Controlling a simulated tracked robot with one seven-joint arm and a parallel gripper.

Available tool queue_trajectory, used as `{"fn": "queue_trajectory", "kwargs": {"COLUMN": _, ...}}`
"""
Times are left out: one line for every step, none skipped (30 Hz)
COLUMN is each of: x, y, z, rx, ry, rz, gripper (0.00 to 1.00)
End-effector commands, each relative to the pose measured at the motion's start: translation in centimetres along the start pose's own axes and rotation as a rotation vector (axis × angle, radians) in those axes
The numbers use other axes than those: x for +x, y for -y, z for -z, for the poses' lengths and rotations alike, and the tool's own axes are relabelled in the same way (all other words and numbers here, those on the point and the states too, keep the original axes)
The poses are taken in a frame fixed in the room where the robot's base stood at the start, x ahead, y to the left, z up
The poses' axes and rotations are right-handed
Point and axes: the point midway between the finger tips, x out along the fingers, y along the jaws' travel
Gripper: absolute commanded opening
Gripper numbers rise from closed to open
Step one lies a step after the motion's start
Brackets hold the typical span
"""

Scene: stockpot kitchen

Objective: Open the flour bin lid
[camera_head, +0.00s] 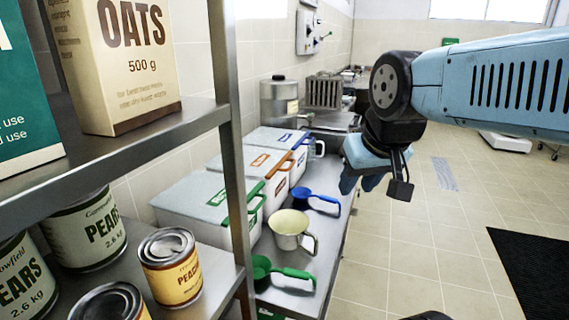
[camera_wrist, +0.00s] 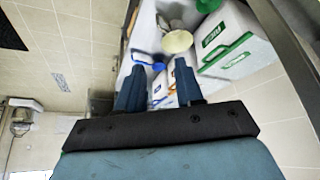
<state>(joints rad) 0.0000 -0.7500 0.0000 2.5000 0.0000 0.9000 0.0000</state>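Three white bins with pale lids stand in a row on the steel counter: a near one with a green label and handle (camera_head: 190,199), a middle one with an orange-brown label and handle (camera_head: 245,161), and a far one with a blue label (camera_head: 272,138). All lids look shut. I cannot read which label says flour. The green-labelled bin (camera_wrist: 242,48) also shows at upper right in the wrist view. My gripper (camera_head: 359,182) hangs right of the bins, over the counter's edge side, apart from them. Its two blue fingers (camera_wrist: 159,88) are spread with nothing held between them.
On the counter (camera_head: 303,262) in front of the bins lie a green scoop (camera_head: 265,268), a cream pot-like cup (camera_head: 290,228) and a blue scoop (camera_head: 305,195). A steel shelf (camera_head: 150,143) with cans and an oats box stands close at left. The tiled floor at right is open.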

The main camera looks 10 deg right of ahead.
Motion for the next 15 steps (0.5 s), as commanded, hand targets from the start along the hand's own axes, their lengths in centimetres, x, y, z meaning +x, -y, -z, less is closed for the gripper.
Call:
{"fn": "queue_trajectory", "kwargs": {"x": 0.0, "y": 0.0, "z": 0.0, "rx": 0.000, "ry": 0.000, "rz": 0.000, "gripper": 0.36}}
{"fn": "queue_trajectory", "kwargs": {"x": 0.0, "y": 0.0, "z": 0.0, "rx": 0.000, "ry": 0.000, "rz": 0.000, "gripper": 0.36}}
{"fn": "queue_trajectory", "kwargs": {"x": 0.0, "y": 0.0, "z": 0.0, "rx": 0.000, "ry": 0.000, "rz": 0.000, "gripper": 0.36}}
{"fn": "queue_trajectory", "kwargs": {"x": 0.0, "y": 0.0, "z": 0.0, "rx": 0.000, "ry": 0.000, "rz": 0.000, "gripper": 0.36}}
{"fn": "queue_trajectory", "kwargs": {"x": 0.0, "y": 0.0, "z": 0.0, "rx": 0.000, "ry": 0.000, "rz": 0.000, "gripper": 0.36}}
{"fn": "queue_trajectory", "kwargs": {"x": 0.0, "y": 0.0, "z": 0.0, "rx": 0.000, "ry": 0.000, "rz": 0.000, "gripper": 0.36}}
{"fn": "queue_trajectory", "kwargs": {"x": 0.0, "y": 0.0, "z": 0.0, "rx": 0.000, "ry": 0.000, "rz": 0.000, "gripper": 0.36}}
{"fn": "queue_trajectory", "kwargs": {"x": 0.0, "y": 0.0, "z": 0.0, "rx": 0.000, "ry": 0.000, "rz": 0.000, "gripper": 0.36}}
{"fn": "queue_trajectory", "kwargs": {"x": 0.0, "y": 0.0, "z": 0.0, "rx": -0.001, "ry": -0.001, "rz": 0.000, "gripper": 0.36}}
{"fn": "queue_trajectory", "kwargs": {"x": 0.0, "y": 0.0, "z": 0.1, "rx": -0.002, "ry": -0.001, "rz": 0.000, "gripper": 0.36}}
{"fn": "queue_trajectory", "kwargs": {"x": 0.1, "y": 0.0, "z": 0.2, "rx": -0.005, "ry": -0.003, "rz": -0.001, "gripper": 0.36}}
{"fn": "queue_trajectory", "kwargs": {"x": 0.3, "y": -0.1, "z": 0.5, "rx": -0.011, "ry": -0.008, "rz": -0.002, "gripper": 0.36}}
{"fn": "queue_trajectory", "kwargs": {"x": 0.5, "y": -0.1, "z": 0.8, "rx": -0.017, "ry": -0.013, "rz": -0.003, "gripper": 0.36}}
{"fn": "queue_trajectory", "kwargs": {"x": 0.7, "y": -0.2, "z": 1.1, "rx": -0.024, "ry": -0.019, "rz": -0.005, "gripper": 0.36}}
{"fn": "queue_trajectory", "kwargs": {"x": 1.1, "y": -0.4, "z": 1.7, "rx": -0.038, "ry": -0.030, "rz": -0.007, "gripper": 0.36}}
